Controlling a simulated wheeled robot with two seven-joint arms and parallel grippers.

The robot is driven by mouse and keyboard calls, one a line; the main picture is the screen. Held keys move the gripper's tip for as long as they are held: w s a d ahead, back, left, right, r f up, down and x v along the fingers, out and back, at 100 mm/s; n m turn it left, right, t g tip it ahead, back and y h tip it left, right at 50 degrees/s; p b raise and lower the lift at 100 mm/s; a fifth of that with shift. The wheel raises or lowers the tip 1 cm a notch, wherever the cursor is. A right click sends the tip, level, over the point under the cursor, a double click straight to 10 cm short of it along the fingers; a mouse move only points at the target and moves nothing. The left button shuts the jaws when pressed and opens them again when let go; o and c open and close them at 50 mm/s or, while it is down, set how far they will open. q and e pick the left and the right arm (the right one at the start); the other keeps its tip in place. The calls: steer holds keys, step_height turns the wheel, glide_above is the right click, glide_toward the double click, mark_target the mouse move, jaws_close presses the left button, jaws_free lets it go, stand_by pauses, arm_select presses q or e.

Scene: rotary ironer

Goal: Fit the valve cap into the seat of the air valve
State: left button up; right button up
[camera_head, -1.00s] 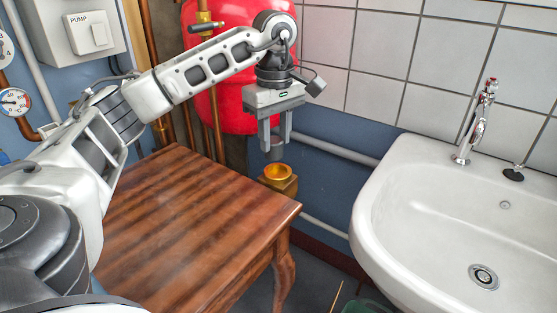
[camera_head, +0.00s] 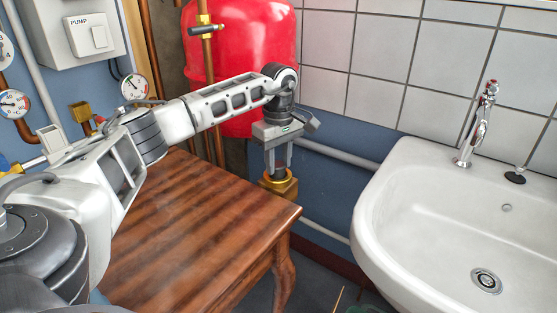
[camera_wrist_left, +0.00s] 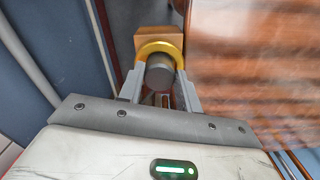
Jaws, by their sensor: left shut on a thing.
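The air valve is a brass block with a round gold seat (camera_head: 290,183), standing beyond the far right corner of the wooden table. It also shows in the left wrist view as a gold ring (camera_wrist_left: 172,48) on a brass block. My left gripper (camera_head: 278,169) points down at the seat, its fingertips at about the height of the ring. It is shut on the valve cap, a dark grey cylinder (camera_wrist_left: 160,72) between the fingers. The cap overlaps the ring in the wrist view; I cannot tell how deep it sits. My right gripper is not in view.
The wooden table (camera_head: 190,230) has a bare top, left of the valve. A white sink (camera_head: 440,220) stands to the right. A red tank (camera_head: 245,60) and copper pipes are behind my arm. A grey pipe (camera_head: 340,157) runs along the blue wall.

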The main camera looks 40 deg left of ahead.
mark_target(279, 165)
arm_select(q)
steer(key=shift+f, duration=0.15)
steer(key=o, duration=1)
steer(key=shift+c, duration=0.2)
steer(key=shift+o, duration=0.4)
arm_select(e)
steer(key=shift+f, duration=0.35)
arm_select(q)
step_height(279, 165, up, 12)
steer(key=p, duration=0.1)
steer(key=shift+r+p, duration=0.2)
steer(key=shift+p, duration=0.15)
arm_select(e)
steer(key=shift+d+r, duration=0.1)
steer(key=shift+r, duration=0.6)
